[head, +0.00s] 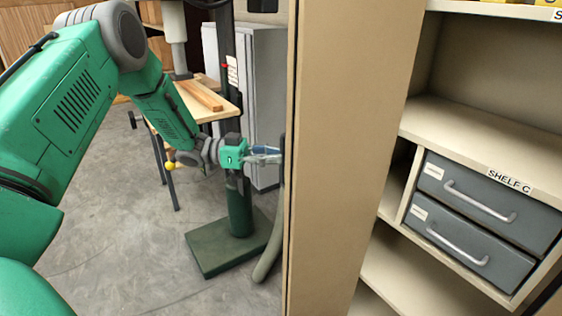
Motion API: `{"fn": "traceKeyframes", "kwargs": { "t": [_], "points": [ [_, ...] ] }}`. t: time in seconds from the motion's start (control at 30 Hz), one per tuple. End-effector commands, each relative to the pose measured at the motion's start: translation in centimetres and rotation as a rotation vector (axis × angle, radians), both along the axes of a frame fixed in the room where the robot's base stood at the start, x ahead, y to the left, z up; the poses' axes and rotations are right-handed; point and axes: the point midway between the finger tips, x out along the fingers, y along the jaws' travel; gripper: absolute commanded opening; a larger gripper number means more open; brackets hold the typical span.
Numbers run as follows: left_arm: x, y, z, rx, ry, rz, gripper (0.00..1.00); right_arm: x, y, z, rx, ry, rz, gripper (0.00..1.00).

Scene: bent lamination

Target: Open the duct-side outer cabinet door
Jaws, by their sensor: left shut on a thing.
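The beige cabinet door (345,160) stands upright in the middle of the head view, seen at a steep angle, with open shelves showing to its right. A dark upright handle (283,150) shows in part at its left edge. My left gripper (268,155) reaches in from the left and is shut on the handle at the door's outer side. The fingertips are small here and their exact contact is partly hidden. My right gripper is out of view.
The cabinet holds beige shelves with two grey drawers (480,205) under a "SHELF C" label. A green pillar base (225,250) and a curved hose (270,245) stand left of the door. A wooden bench (205,100) is behind my arm.

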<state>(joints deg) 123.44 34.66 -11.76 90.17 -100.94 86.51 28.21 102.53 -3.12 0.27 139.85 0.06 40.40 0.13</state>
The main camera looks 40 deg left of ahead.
Motion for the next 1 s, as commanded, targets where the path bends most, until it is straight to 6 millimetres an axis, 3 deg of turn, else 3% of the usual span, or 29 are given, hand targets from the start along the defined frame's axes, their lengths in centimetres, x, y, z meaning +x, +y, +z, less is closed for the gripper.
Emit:
{"fn": "traceKeyframes", "kwargs": {
  "t": [0.1, 0.6, 0.63, 0.67, 0.7, 1.0],
  "points": [
    [0.95, 0.08, 0.53, 0.005, -0.013, 0.008, 0.00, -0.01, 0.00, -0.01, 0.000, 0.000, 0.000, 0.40],
    [1.22, 0.01, 0.79, 0.010, -0.019, 0.005, 0.00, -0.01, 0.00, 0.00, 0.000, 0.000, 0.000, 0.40],
    [1.22, 0.01, 0.80, 0.010, -0.019, 0.005, 0.18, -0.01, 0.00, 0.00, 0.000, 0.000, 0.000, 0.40],
    [1.23, 0.02, 0.79, 0.010, -0.019, 0.006, 0.28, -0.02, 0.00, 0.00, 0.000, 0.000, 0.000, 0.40],
    [1.20, 0.02, 0.76, 0.009, -0.018, 0.006, 0.32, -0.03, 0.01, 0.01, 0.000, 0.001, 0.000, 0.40],
    [0.52, 0.80, 0.46, 0.001, -0.014, 0.006, 0.32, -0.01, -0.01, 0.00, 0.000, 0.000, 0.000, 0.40]
  ]
}}
